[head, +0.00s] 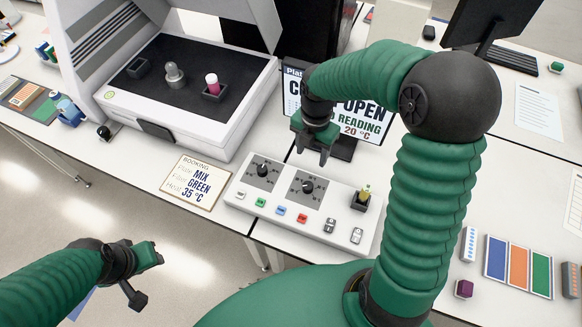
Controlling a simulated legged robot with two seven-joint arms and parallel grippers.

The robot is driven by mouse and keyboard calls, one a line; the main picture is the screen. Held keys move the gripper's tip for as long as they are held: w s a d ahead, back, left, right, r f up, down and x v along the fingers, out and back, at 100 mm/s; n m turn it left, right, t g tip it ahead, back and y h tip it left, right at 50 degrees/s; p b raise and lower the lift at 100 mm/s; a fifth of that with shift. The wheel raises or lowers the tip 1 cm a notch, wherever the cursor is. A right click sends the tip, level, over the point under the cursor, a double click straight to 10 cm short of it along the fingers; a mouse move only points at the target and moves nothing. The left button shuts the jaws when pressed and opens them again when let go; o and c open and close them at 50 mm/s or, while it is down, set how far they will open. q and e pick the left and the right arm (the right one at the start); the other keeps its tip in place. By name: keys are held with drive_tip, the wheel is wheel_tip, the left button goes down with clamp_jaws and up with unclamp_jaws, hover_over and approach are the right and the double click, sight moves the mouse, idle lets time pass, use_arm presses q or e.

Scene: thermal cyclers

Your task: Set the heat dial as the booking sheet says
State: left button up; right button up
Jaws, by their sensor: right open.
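The booking sheet (197,184) lies on the bench and reads Plate MIX, Filter GREEN, Heat 35 °C. The white control panel (285,215) has two black dials, a left dial (262,170) and a right dial (307,187); their scale marks are too small to read, so I cannot tell which is heat. The display (365,122), partly hidden by my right arm, shows OPEN and READING 20 °C. My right gripper (311,157) is open and empty, pointing down above the panel's back edge near the dials. My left gripper (142,278) is low at the left, away from the panel; its jaws are unclear.
The panel also has several coloured buttons (281,211), switches and a small yellow-green item (365,194). Coloured plates (518,264) and a purple cube (464,288) lie at right.

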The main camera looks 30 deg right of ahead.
hover_over(308, 185)
wheel_tip(308, 185, down, 5)
wheel_tip(308, 185, down, 10)
drive_tip(key=shift+w+f+p, duration=0.1)
drive_tip(key=shift+f+p, duration=0.15)
drive_tip(key=shift+p, duration=0.8)
drive_tip(key=shift+s+d+f, duration=0.15)
drive_tip(key=shift+s+f, duration=0.05)
drive_tip(key=shift+f, duration=0.3)
drive_tip(key=shift+a, duration=0.25)
drive_tip(key=shift+c, duration=0.4)
drive_tip(key=shift+w+a, duration=0.1)
drive_tip(key=c, duration=0.5)
use_arm(q)
drive_tip(key=shift+s+a+r, duration=0.2)
drive_tip(key=shift+s+r, duration=0.1)
drive_tip(key=shift+r, duration=0.3)
drive_tip(key=shift+s+a+r, duration=0.15)
drive_tip(key=shift+s+r, duration=0.1)
drive_tip(key=shift+r, duration=0.35)
use_arm(e)
drive_tip(key=shift+d, duration=0.2)
clamp_jaws()
